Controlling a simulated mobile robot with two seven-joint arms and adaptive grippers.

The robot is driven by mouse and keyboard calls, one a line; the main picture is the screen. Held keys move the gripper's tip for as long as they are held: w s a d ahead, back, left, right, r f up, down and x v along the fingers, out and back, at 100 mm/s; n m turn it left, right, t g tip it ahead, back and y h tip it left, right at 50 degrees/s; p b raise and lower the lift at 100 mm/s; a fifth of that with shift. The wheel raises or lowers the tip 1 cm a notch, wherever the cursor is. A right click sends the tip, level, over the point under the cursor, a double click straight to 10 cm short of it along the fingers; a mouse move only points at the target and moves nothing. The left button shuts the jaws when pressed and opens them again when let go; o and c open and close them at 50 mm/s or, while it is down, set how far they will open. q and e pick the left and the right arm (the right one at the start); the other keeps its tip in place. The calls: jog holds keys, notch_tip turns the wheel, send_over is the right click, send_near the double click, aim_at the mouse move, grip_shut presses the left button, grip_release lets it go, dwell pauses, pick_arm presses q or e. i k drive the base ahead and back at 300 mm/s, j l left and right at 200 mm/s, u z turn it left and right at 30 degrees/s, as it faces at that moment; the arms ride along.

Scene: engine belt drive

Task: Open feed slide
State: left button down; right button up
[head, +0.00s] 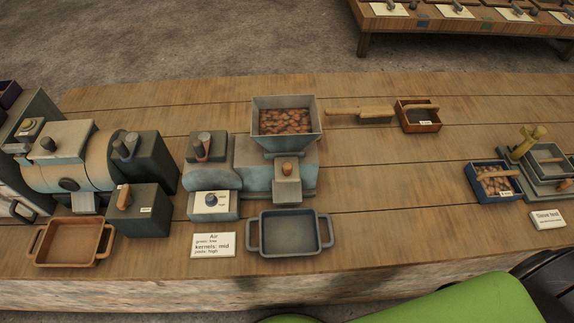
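A grey hopper (287,104) filled with brown pieces (285,122) stands on a blue-grey machine (252,165) at the middle of the bench. Below the hopper's front, a small grey block with a round wooden knob (287,169) sits above a chute (287,192). This may be the feed slide; I cannot tell whether it is open or shut. A dark blue-grey tray (290,252) with two handles stands below the chute, and its floor looks empty. Neither of my grippers can be made out.
A drum machine (85,165) and a brown tray (72,263) stand at left. A wooden scoop or brush (362,112) and small boxes lie at right. A green shape (450,305) covers the bottom right.

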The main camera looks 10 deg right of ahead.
aim_at(286, 169)
jog(key=k+l+z, duration=0.3)
jog(key=l+z, duration=0.35)
jog(key=k+l+z, duration=0.15)
jog(key=z, duration=0.15)
